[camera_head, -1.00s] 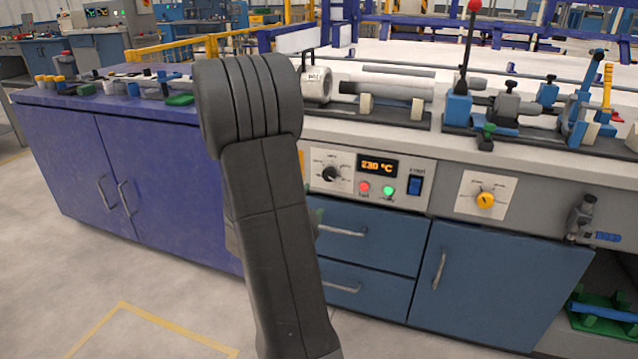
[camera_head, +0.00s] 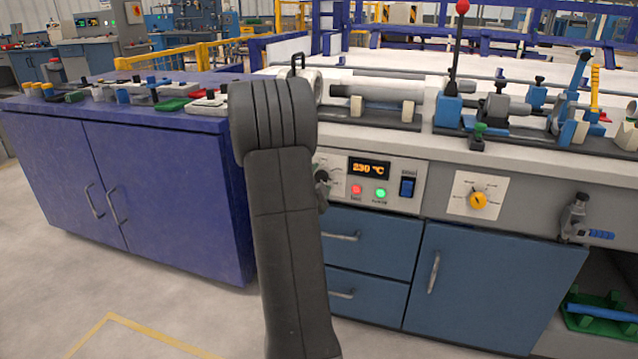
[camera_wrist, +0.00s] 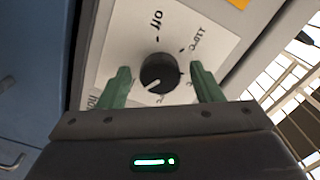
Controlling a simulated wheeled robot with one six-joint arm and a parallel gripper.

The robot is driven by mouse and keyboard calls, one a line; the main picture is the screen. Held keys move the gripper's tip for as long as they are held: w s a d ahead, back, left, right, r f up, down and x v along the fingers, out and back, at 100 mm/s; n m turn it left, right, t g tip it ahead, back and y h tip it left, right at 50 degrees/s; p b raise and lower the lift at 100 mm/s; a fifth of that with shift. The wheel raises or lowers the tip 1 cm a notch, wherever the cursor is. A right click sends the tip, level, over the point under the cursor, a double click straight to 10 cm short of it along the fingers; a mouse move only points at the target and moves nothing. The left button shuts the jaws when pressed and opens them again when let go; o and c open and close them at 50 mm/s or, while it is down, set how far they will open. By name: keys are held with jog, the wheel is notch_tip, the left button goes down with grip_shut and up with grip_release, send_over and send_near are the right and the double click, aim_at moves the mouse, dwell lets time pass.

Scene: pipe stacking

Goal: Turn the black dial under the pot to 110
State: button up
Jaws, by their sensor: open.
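In the head view the dial (camera_head: 321,176) is partly hidden by my arm, and my gripper is hidden. A metal pot (camera_head: 314,84) with a black handle stands above, mostly behind my arm.
The display (camera_head: 369,169) reads 230 °C. A red button (camera_head: 356,190), a green button (camera_head: 380,194) and a blue switch (camera_head: 407,187) sit right of the dial. A yellow dial (camera_head: 478,200) is farther right. Blue drawers (camera_head: 375,240) lie below.

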jog(key=c, duration=1)
